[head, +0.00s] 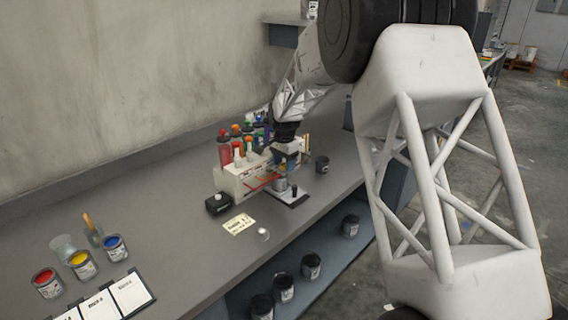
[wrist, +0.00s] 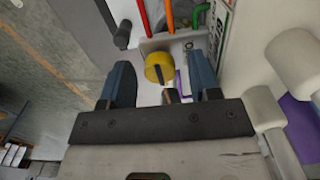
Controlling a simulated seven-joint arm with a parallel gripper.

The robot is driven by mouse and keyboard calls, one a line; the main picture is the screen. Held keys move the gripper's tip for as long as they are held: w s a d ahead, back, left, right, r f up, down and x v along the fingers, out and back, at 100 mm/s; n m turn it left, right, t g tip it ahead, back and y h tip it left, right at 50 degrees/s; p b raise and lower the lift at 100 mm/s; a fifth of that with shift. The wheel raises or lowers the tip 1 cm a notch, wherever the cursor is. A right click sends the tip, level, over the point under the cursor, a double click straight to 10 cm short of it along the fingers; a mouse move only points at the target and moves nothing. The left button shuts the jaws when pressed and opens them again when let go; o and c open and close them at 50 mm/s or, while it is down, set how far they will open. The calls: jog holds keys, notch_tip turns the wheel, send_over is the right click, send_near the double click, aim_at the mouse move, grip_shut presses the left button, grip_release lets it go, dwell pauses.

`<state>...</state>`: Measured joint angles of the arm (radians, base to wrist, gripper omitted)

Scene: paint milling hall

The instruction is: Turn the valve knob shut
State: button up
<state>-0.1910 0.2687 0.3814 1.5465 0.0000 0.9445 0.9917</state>
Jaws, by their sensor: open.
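The valve knob is a yellow round knob (wrist: 158,68) with a dark slot or bar across its face, on a pale block in the wrist view. My gripper (wrist: 161,62) is open, with one blue-grey finger to the left of the knob and one to the right. Gaps show between the knob and both fingers, so I see no contact. In the head view my gripper (head: 287,153) points down at the white dispenser (head: 235,182) on the bench, and the knob is mostly hidden there.
Red, orange and green tubes (wrist: 169,14) run just beyond the knob. White cylinders (wrist: 291,63) stand close on the right. Colored bottles (head: 237,150) top the dispenser.

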aim_at(284, 164)
jog(key=shift+r, duration=3.9)
jog(key=shift+s+d+r, duration=0.3)
jog(key=shift+s+r, duration=0.05)
jog(key=shift+s, duration=0.1)
jog(key=s+d+r+n, duration=0.2)
jog(key=s+d+r, duration=0.2)
jog(key=s, duration=0.5)
jog(key=s+d+r+n+t, duration=0.1)
jog(key=s+d+r, duration=0.25)
jog(key=s, duration=0.55)
jog(key=s+d+r+n, duration=0.2)
jog(key=s+d+r, duration=0.2)
jog(key=s, duration=0.5)
jog(key=s+d+f+n, duration=0.2)
jog(key=s, duration=1.2)
jog(key=s+d+f+n+t, duration=0.1)
jog(key=s+d+f+n, duration=0.1)
jog(key=s, duration=1.1)
jog(key=shift+s+d+f+t, duration=0.3)
jog(key=shift+s+d+f, duration=0.05)
jog(key=shift+s+d, duration=0.05)
